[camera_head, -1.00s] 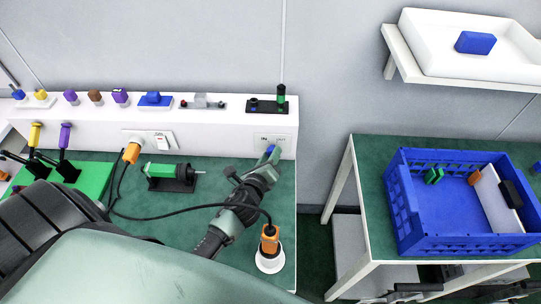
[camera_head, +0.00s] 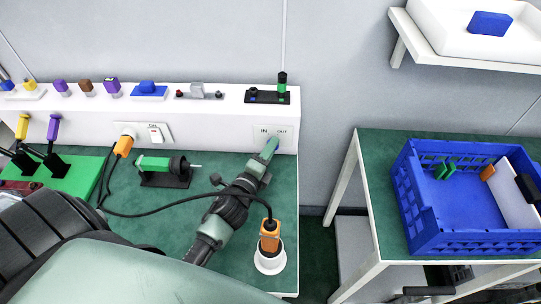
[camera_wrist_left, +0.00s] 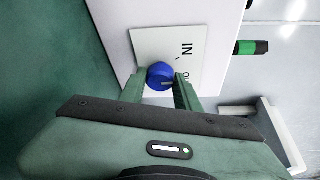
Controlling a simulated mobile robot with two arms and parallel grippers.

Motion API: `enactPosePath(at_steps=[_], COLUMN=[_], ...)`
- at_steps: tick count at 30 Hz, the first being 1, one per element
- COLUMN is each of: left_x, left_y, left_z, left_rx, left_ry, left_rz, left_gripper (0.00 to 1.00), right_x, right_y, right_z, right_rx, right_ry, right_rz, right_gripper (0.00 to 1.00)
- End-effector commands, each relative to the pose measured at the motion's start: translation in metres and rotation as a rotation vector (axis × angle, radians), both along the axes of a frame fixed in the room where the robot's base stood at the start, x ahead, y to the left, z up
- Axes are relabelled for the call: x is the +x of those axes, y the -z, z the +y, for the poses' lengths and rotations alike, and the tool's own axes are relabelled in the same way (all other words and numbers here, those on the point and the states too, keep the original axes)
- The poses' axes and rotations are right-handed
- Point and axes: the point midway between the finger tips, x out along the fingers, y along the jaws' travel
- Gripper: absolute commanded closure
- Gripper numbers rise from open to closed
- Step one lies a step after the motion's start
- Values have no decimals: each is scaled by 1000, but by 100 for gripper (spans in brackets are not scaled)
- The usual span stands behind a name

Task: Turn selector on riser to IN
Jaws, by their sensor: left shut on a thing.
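The riser (camera_head: 215,118) is a long white box at the back of the green bench. Its front has a selector plate (camera_head: 286,142) with the words IN and OUT. The blue selector knob (camera_wrist_left: 160,75) sits on this plate in the left wrist view, and my gripper hides it in the head view. My left gripper (camera_head: 271,149) reaches the plate. It is shut on the knob, with one finger on each side, also in the left wrist view (camera_wrist_left: 160,90). I cannot tell which word the knob points to. My right gripper is not in view.
A green lamp-like part (camera_head: 153,163) lies in a black stand. A blue crate (camera_head: 425,220) stands on the right table.

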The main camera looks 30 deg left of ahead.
Motion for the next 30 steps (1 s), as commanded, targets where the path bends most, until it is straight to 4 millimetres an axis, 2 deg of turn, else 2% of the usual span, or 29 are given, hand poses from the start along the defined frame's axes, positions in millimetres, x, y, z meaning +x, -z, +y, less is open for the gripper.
enactPosePath(at_steps=[1, 3, 12, 21, 30], left_x=[0, 0, 0, 0, 0], left_y=[7, 7, 6, 5, 4], left_z=[0, 1, 0, 1, 0], left_rx=[-40, -96, -292, -396, -421], left_ry=[-2, -2, -2, -2, -2], left_rz=[-19, -46, -140, -189, -201], left_gripper=[100, 100, 100, 100, 100], right_x=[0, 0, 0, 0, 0], right_y=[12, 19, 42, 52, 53], right_z=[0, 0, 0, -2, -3], right_rx=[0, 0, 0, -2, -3], right_ry=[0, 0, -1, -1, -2], right_rz=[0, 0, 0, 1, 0], right_gripper=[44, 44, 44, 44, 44])
